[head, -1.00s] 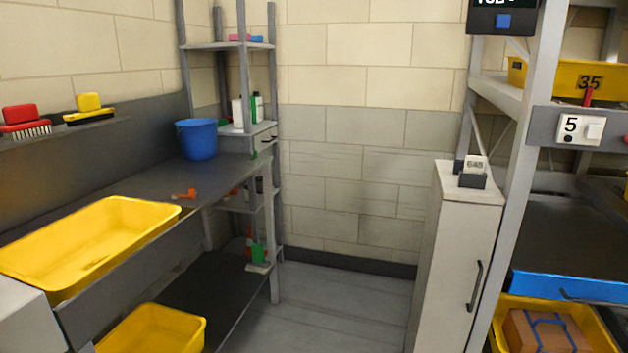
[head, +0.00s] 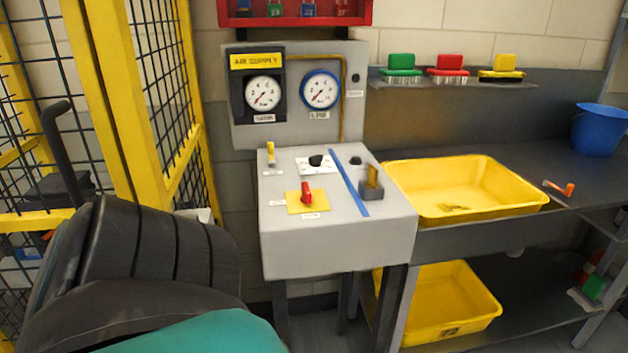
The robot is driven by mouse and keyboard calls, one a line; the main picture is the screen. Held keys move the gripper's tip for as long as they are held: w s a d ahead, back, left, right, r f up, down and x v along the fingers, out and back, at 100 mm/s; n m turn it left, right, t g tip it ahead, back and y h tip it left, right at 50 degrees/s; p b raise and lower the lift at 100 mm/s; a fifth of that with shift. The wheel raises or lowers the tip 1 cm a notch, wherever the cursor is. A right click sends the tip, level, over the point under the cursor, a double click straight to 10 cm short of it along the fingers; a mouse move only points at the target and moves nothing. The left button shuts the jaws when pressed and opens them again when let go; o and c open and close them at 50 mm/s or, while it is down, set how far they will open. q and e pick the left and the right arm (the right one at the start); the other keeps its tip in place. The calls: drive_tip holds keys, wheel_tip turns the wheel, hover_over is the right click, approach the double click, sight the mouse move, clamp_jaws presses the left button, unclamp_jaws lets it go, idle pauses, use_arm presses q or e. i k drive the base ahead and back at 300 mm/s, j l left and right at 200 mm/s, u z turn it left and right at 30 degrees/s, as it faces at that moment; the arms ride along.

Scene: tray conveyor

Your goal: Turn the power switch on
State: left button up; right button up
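A red rotary switch (head: 306,192) on a yellow plate (head: 294,208) sits on the sloped top of a grey control desk (head: 283,238). Its red handle points roughly up the panel. The small labels beside it are too small to read. Which control is the power switch is not legible. A black knob (head: 316,160) on a white plate, a small yellow lever (head: 270,153) and another black knob (head: 356,160) share the same top. Neither of my grippers is in view.
Behind the desk stands an air supply panel (head: 354,118) with two gauges. A yellow mesh fence (head: 170,100) is at left. A dark ridged shape (head: 150,250) fills the lower left; I cannot tell what it is. A yellow tub (head: 465,212) is on the bench at right.

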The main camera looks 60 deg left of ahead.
sight(307, 198)
drive_tip(key=j+u, duration=0.1)
drive_tip(key=u, duration=0.85)
drive_tip(key=j+u, duration=0.15)
drive_tip(key=u, duration=0.8)
drive_tip(key=i, duration=0.05)
